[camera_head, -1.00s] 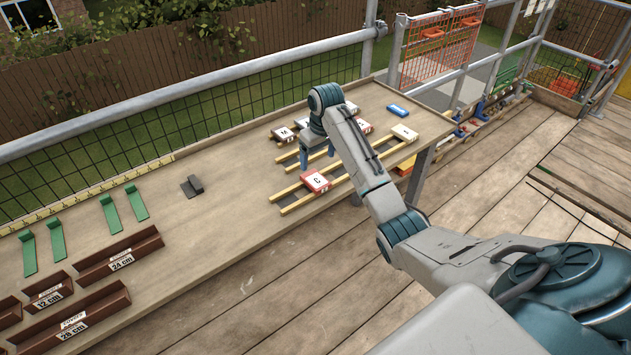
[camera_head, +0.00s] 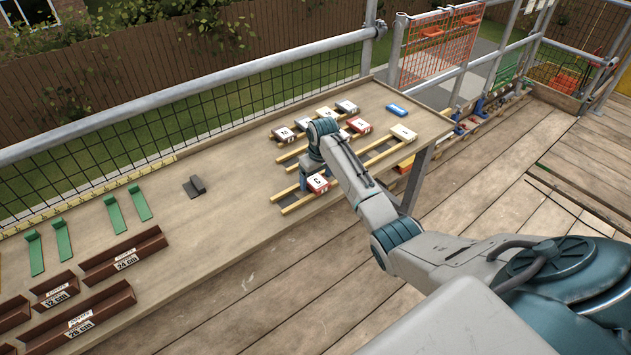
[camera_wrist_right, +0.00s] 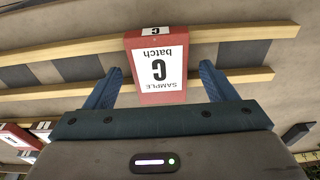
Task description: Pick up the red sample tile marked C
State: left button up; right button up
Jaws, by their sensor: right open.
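The red sample tile marked C (camera_head: 318,183) lies across two yellow wooden rails (camera_head: 290,208) on the bench. In the right wrist view the tile (camera_wrist_right: 156,94) shows its white label with "SAMPLE batch C". My right gripper (camera_head: 308,186) is down at the tile. In the wrist view the blue fingers of my right gripper (camera_wrist_right: 161,78) are open, one on each side of the tile's near part, with a gap on both sides. My left gripper is not in view.
Other sample tiles lie close by on rails, including one marked M (camera_head: 284,134), a red one (camera_head: 359,125) and a pale one (camera_head: 403,133). A blue block (camera_head: 397,111), a dark grey piece (camera_head: 194,186) and brown trays (camera_head: 122,255) are on the bench (camera_head: 240,215).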

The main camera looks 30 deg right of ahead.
jog(key=c, duration=1.2)
jog(key=shift+o, duration=0.2)
jog(key=shift+r, duration=0.1)
